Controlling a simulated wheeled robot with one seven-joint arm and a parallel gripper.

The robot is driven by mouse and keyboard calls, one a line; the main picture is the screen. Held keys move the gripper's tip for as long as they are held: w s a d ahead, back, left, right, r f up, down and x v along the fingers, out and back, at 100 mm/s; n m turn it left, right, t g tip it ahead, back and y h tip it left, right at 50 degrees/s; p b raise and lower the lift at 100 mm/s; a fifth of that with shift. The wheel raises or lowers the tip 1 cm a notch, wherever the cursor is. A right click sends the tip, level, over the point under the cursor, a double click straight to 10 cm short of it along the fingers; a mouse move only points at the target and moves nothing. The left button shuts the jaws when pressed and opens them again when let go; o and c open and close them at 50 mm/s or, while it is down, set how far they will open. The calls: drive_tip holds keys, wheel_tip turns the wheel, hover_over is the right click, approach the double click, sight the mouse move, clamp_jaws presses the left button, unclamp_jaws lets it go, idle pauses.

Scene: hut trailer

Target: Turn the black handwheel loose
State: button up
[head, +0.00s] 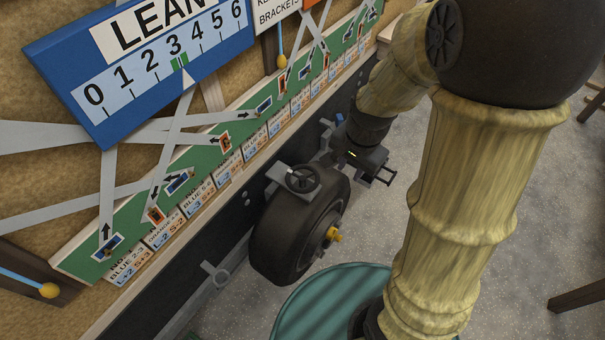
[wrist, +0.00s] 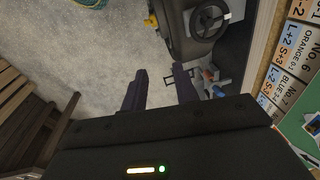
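The black handwheel (head: 302,179) is a small spoked wheel on top of a dark tyre-like round body at the foot of the wall. It also shows at the top of the wrist view (wrist: 208,22), beyond my fingertips and slightly right. My gripper (wrist: 160,70) is open, its two dark fingers apart with nothing seen between them. In the head view my gripper (head: 337,168) is just right of the handwheel and apart from it. My arm and the gripper housing hide part of the area there.
The dark tyre-like body (head: 292,235) carries a yellow fitting (head: 333,234). A green board (head: 130,225) with labels runs along the wall, under a blue scale sign (head: 150,62). A wooden slatted bench (wrist: 30,120) stands left in the wrist view. Speckled floor (wrist: 95,55) lies clear between.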

drive_tip(key=w+a+m+g+p, duration=0.1)
drive_tip(key=w+a+m+p, duration=0.2)
drive_tip(key=w+a+m, duration=0.55)
drive_tip(key=m+p, duration=0.3)
drive_tip(key=m, duration=0.9)
hover_over(303, 178)
wheel_tip(303, 178, down, 3)
drive_tip(key=shift+r+g, duration=0.1)
drive_tip(key=shift+g, duration=0.2)
wheel_tip(303, 178, down, 18)
drive_tip(key=shift+r+p, duration=0.25)
drive_tip(key=shift+p, duration=1)
drive_tip(key=shift+c, duration=0.2)
clamp_jaws()
